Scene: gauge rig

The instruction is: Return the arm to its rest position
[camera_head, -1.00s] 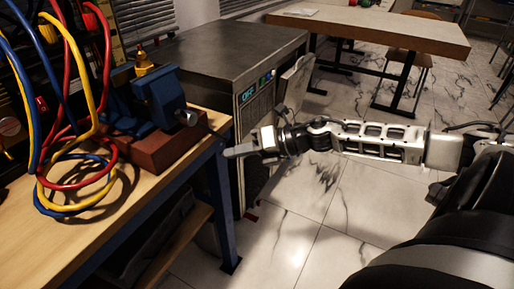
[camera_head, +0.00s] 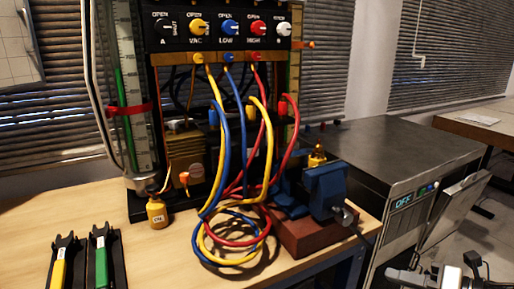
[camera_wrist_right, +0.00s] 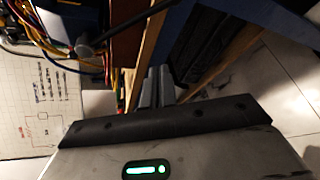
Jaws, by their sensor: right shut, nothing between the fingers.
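My right gripper (camera_head: 394,273) shows only in part at the bottom right edge of the head view, in front of the metal cabinet and right of the workbench. In the right wrist view its two grey fingers (camera_wrist_right: 155,88) are together with nothing between them. They point toward the gap beside the workbench edge. Most of my right arm is below the head picture. My left gripper is in neither view.
The wooden workbench (camera_head: 150,265) carries a gauge rig with a knob panel (camera_head: 222,28), looped coloured hoses (camera_head: 228,252), a blue vise (camera_head: 328,190) and a yellow weight (camera_head: 157,213). A metal cabinet (camera_head: 400,150) stands right of it. Floor is open at the far right.

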